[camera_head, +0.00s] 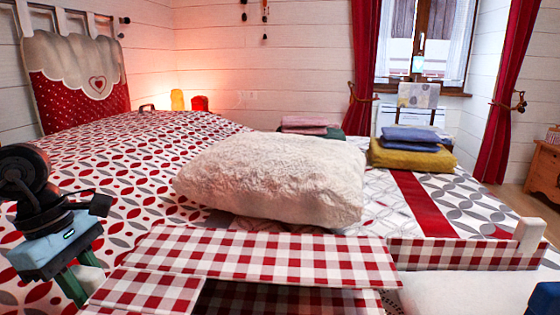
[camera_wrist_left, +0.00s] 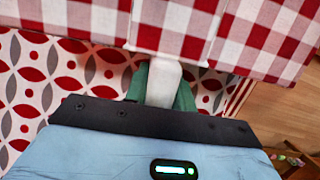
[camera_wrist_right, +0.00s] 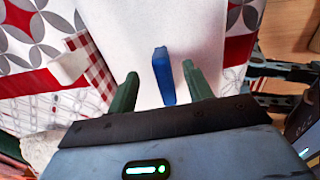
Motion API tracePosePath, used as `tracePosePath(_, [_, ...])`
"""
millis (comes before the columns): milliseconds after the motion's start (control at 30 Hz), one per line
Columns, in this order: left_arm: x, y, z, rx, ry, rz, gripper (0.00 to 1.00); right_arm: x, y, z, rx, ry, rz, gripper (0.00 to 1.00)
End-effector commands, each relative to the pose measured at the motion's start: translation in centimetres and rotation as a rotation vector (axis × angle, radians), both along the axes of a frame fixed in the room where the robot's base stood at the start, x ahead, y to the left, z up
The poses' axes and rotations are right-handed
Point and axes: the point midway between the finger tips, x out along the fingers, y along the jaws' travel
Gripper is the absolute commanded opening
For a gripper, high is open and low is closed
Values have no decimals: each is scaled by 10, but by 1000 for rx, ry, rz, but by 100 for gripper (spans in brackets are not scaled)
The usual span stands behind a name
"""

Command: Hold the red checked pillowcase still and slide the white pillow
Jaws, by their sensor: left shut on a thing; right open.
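The red checked pillowcase (camera_head: 262,256) lies at the near edge of the bed, its dark checked inside showing below the top panel. My left gripper (camera_head: 86,275) is shut on a white tab (camera_wrist_left: 163,82) at the pillowcase's left end. Another white tab (camera_head: 530,233) stands at its right end. The smooth white pillow (camera_head: 460,293) lies at the lower right, beside the pillowcase; I cannot tell whether its left end is inside. My right gripper (camera_wrist_right: 160,88) is open, with the pillow's blue tab (camera_wrist_right: 163,76) between its fingers. The right gripper is not clearly visible in the head view.
A fluffy cream cushion (camera_head: 275,180) lies on the patterned bed (camera_head: 120,165) just behind the pillowcase. A yellow and blue folded stack (camera_head: 412,152) sits farther back at right. The left part of the bed is clear.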

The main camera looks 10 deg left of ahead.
Motion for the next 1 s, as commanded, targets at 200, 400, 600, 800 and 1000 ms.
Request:
tracePosePath(200, [0, 0, 0, 0, 0, 0, 5, 0, 0, 26, -1, -3, 1, 51])
tracePosePath(400, [0, 0, 0, -1, 0, 0, 5, 0, 0, 40, -1, -1, 1, 51])
tracePosePath(600, [0, 0, 0, -1, -1, 0, 5, 0, 0, 44, 0, 0, 0, 51])
tracePosePath(800, [0, 0, 0, -1, -1, 0, 5, 0, 0, 44, 0, 0, 1, 51])
tracePosePath(1000, [0, 0, 0, -1, 0, 0, 50, 0, 0, 44, 0, 0, 1, 51])
